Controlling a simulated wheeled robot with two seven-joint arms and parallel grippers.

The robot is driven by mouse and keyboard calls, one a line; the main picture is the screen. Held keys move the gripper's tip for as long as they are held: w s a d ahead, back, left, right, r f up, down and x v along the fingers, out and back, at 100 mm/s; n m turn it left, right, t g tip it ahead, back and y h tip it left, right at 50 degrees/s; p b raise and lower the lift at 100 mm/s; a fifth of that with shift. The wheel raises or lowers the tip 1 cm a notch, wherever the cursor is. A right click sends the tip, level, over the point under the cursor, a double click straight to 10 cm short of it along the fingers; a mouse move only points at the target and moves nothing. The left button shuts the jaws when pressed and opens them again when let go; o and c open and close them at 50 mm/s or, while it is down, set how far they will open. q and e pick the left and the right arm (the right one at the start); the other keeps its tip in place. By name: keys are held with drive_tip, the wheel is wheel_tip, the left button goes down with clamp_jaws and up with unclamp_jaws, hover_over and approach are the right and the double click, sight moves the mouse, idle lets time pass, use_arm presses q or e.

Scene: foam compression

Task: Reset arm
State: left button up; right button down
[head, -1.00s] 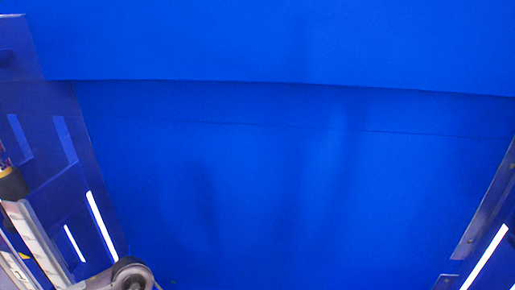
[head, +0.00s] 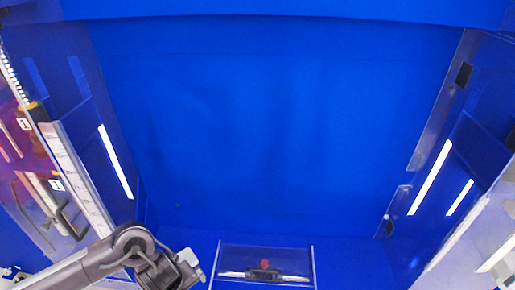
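My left gripper (head: 188,270) is at the bottom left of the head view, at the end of a grey arm that comes in from the lower left. Its fingers are small and partly cut off by the lower edge, so their opening is unclear. It appears empty-handed in front of the blue back wall, left of a small clear box. My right gripper is not in view.
A clear-walled box (head: 240,254) with a dark handle-like part and a red spot (head: 265,264) stands at the bottom middle. Blue panels (head: 280,120) close off the back. Clear side panels with tools (head: 45,190) stand left; metal rails (head: 440,100) run right.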

use_arm(q)
drive_tip(key=d+r+n+t+h, duration=0.2)
drive_tip(key=d+h, duration=0.1)
drive_tip(key=d, duration=0.8)
wheel_tip(320, 180, up, 8)
drive_tip(key=d+n+t, duration=0.3)
drive_tip(key=n, duration=0.8)
drive_tip(key=s+a+f+n+g+y, duration=0.1)
drive_tip(key=s+a+n+g+y, duration=0.1)
drive_tip(key=s+a+n, duration=0.35)
drive_tip(key=s+a+f+n+g+y, duration=0.1)
drive_tip(key=s+a+n+g, duration=0.15)
drive_tip(key=a+n, duration=0.55)
wheel_tip(320, 180, down, 34)
drive_tip(key=s+m+b, duration=0.1)
drive_tip(key=s+b, duration=0.1)
drive_tip(key=b, duration=0.3)
drive_tip(key=s+a+f+g+b, duration=0.1)
drive_tip(key=s+a+f+b, duration=0.1)
drive_tip(key=s+f, duration=0.7)
drive_tip(key=s+a+f+b, duration=0.2)
drive_tip(key=s+f, duration=0.8)
drive_tip(key=f, duration=0.4)
drive_tip(key=shift+s+a+g, duration=0.25)
drive_tip(key=shift+s+g, duration=0.05)
drive_tip(key=shift+g, duration=0.05)
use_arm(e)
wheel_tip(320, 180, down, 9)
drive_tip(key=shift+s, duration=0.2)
